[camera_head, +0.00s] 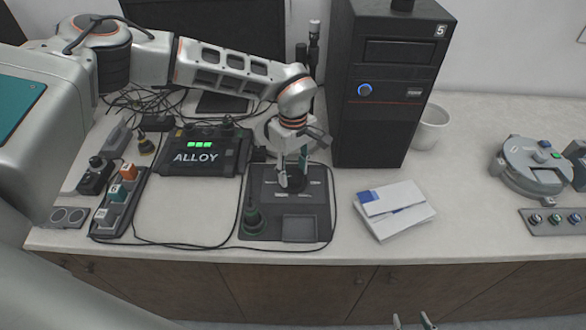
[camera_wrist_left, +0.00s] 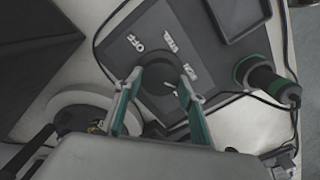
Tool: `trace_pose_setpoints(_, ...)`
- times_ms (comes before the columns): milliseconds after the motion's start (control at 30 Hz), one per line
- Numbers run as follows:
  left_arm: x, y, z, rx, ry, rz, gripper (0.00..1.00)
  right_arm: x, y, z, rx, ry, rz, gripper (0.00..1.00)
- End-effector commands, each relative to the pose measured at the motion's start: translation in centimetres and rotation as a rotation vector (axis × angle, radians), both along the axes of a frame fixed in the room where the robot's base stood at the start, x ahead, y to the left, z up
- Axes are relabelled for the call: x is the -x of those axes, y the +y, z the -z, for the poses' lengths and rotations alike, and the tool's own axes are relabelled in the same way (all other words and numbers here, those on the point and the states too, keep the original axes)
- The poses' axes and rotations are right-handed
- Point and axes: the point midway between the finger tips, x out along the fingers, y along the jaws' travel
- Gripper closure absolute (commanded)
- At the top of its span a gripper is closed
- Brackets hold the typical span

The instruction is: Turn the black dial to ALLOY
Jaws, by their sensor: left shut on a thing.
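The black dial (camera_wrist_left: 157,88) sits on a dark control panel (camera_head: 262,183), which also shows in the wrist view (camera_wrist_left: 190,62). My left gripper (camera_head: 291,183) comes down from above, its green-lined fingers (camera_wrist_left: 158,82) shut around the dial's sides. White labels stand around the dial; one reads OFF (camera_wrist_left: 136,42), the others are blurred. A short white mark on the dial shows between the fingers, on the side near the right finger. In the head view the gripper hides most of the dial. My right gripper (camera_head: 414,321) is open and empty at the bottom edge.
A black box marked ALLOY (camera_head: 197,157) with green lights stands left of the panel. A green-based knob or stick (camera_head: 253,220) is on the panel's front left. A black computer tower (camera_head: 372,115) stands behind right. White papers (camera_head: 395,208) lie to the right; cables run around.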

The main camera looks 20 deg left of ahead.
Motion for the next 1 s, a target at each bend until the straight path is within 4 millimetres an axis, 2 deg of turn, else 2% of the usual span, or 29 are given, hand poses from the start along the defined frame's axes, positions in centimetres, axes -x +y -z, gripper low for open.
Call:
trace_pose_setpoints(500, -0.06, 0.01, 0.00, -0.001, 0.000, 0.409, 0.82, -0.06, -0.30, -0.21, -0.001, 0.001, 0.013, 0.60)
trace_pose_setpoints(1000, -0.06, -0.03, -0.01, 0.000, 0.000, 0.537, 0.82, 0.01, -0.26, -0.17, 0.000, 0.002, 0.008, 0.60)
